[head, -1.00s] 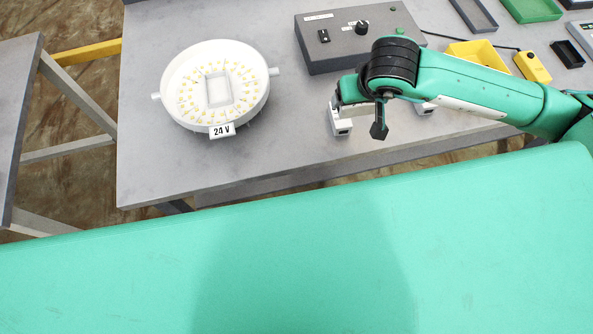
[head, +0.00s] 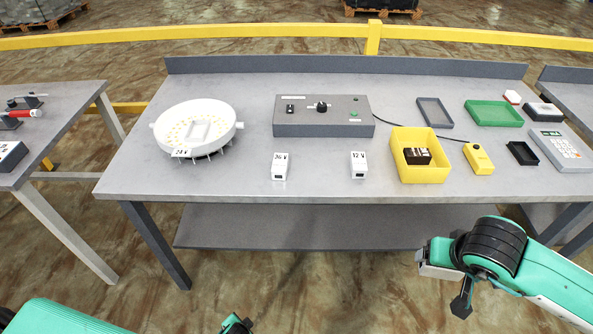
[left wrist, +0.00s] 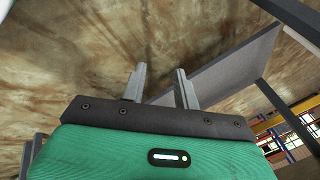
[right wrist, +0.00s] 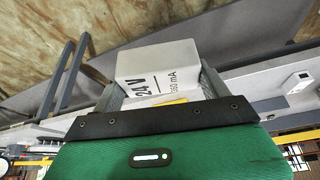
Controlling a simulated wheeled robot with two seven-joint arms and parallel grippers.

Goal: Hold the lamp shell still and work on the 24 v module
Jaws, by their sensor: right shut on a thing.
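The white round lamp shell (head: 197,150) stands at the left of the table, open side up, with a ring of yellow dots, a pale rectangle in its middle and a 24 V tag on its front. My right gripper (right wrist: 160,85) is shut on the white 24 V module (right wrist: 157,60), whose printed face shows between the fingers. In the head view the right gripper (head: 425,262) is in front of the table, below its top. My left gripper (left wrist: 160,85) is open and empty, apart from the shell. In the head view only a bit of it (head: 237,325) shows at the bottom edge.
Two other white modules stand near the table's front edge, one apparently marked 36 V (head: 280,167), the other 12 V (head: 358,165). A grey control box (head: 322,128) stands behind them. A yellow bin (head: 405,179) and green tray (head: 493,114) are to the right. Table (head: 235,185) beside the shell is clear.

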